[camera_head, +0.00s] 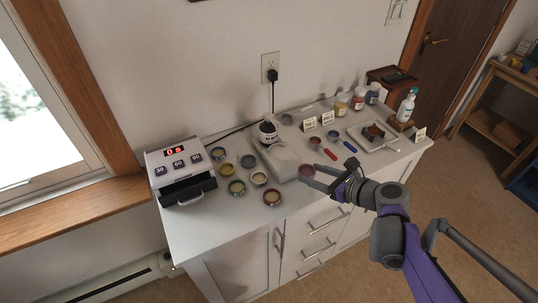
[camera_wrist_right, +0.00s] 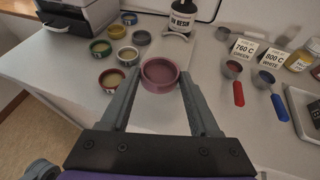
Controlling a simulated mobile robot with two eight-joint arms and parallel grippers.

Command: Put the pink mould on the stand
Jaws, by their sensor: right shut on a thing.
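The pink mould (camera_head: 306,170) is a small round dish near the front of the white counter. My right gripper (camera_head: 311,173) has its fingertips at the mould's sides. In the right wrist view, the mould (camera_wrist_right: 160,75) sits upright between the two fingertips, and the right gripper (camera_wrist_right: 157,88) is shut on it. A pale flat slab (camera_head: 280,160), perhaps the stand, lies just left of the mould, with a resin bottle (camera_head: 268,131) at its back end. Whether the mould touches the surface below is unclear. My left gripper is out of view.
Several small round moulds (camera_head: 237,187) stand left of the slab, beside a white lamp box (camera_head: 181,172). Cups with red (camera_head: 329,154) and blue (camera_head: 350,147) handles lie to the right. A tray (camera_head: 373,136), jars (camera_head: 341,104) and a spray bottle (camera_head: 406,105) are farther right.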

